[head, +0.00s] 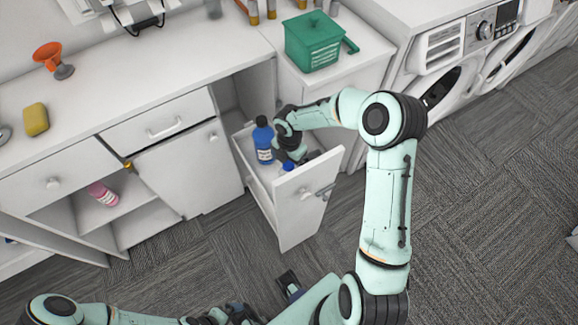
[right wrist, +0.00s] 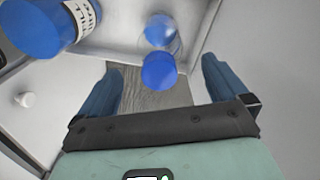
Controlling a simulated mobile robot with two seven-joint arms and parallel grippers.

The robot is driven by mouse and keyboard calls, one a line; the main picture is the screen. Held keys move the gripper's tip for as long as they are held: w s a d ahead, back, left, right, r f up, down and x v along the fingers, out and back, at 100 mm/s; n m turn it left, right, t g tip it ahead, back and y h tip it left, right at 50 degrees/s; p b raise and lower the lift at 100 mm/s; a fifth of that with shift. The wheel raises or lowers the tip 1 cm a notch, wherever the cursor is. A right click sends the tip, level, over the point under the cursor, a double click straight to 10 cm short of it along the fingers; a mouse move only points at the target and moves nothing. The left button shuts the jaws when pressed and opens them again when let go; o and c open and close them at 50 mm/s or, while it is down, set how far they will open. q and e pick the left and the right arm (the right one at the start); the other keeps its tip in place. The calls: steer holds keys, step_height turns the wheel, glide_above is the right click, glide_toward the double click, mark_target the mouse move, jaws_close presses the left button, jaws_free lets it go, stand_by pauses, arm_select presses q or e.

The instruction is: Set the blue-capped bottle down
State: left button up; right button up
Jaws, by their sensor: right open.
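The drawer's front panel and side walls stand close around my right gripper. A green basket (head: 313,42) is on the counter above. A pink bottle (head: 103,194) lies in the open cabinet at left. A yellow sponge (head: 36,119) and orange funnel (head: 48,57) are on the counter.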

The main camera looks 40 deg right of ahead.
step_height(320, 180, up, 6)
steer(key=shift+r+p, duration=0.1)
steer(key=shift+p, duration=0.2)
arm_select(q)
steer(key=shift+w+r, duration=0.2)
steer(key=shift+r, duration=0.25)
